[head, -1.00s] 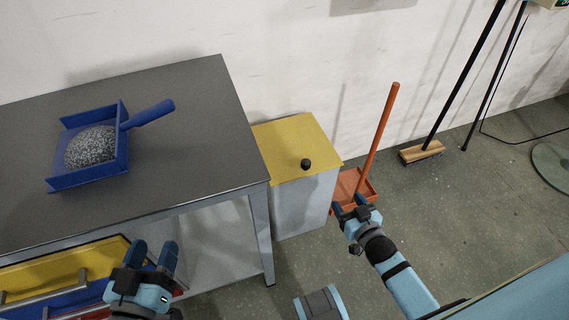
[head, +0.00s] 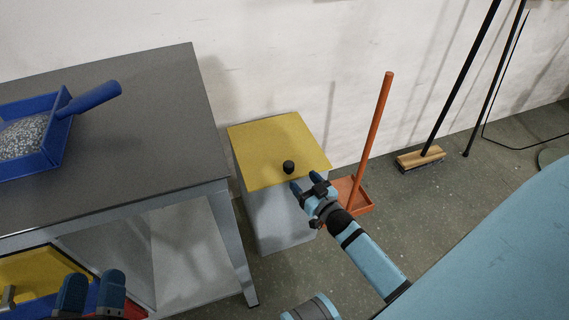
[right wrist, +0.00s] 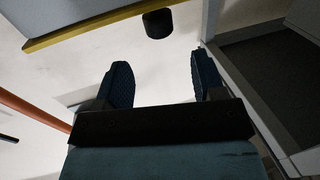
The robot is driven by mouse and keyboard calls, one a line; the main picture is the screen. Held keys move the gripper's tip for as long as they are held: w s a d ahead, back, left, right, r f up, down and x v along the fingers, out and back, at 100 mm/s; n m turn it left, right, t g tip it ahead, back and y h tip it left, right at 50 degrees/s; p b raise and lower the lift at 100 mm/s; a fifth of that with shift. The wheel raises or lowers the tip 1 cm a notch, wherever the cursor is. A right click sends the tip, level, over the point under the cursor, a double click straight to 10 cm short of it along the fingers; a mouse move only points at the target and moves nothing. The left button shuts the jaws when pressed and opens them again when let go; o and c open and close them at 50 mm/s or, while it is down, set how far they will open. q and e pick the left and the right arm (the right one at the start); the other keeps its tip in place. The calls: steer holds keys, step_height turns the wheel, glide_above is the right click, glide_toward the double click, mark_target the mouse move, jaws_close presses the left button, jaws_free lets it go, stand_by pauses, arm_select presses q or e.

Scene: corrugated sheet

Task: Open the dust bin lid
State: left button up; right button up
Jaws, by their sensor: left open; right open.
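The dust bin (head: 281,215) is a grey box with a flat yellow lid (head: 272,147), which lies closed on top. A black knob (head: 288,167) stands near the lid's front edge. My right gripper (head: 303,181) is open and empty, just in front of the knob in the head view. In the right wrist view the knob (right wrist: 158,23) shows beyond and between the open fingers (right wrist: 160,82), apart from them, beside the lid's yellow edge (right wrist: 95,23). My left gripper (head: 92,290) is open and empty at the lower left, in front of the table.
A grey table (head: 140,130) stands left of the bin, with a blue dustpan (head: 60,150) of grey granules on it. An orange long-handled dustpan (head: 372,130) stands close to the bin's right. A broom (head: 420,158) leans on the wall.

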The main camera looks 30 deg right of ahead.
mark_target(286, 161)
arm_select(q)
steer(key=f+g+b, duration=0.1)
steer(key=f, duration=0.1)
steer(key=f+g+b, duration=0.1)
steer(key=f, duration=0.1)
steer(key=shift+w+d+f+m+b, duration=0.15)
steer(key=shift+d+f+m+b, duration=0.1)
steer(key=shift+m+b, duration=0.1)
arm_select(e)
steer(key=w, duration=1)
steer(key=shift+d, duration=0.1)
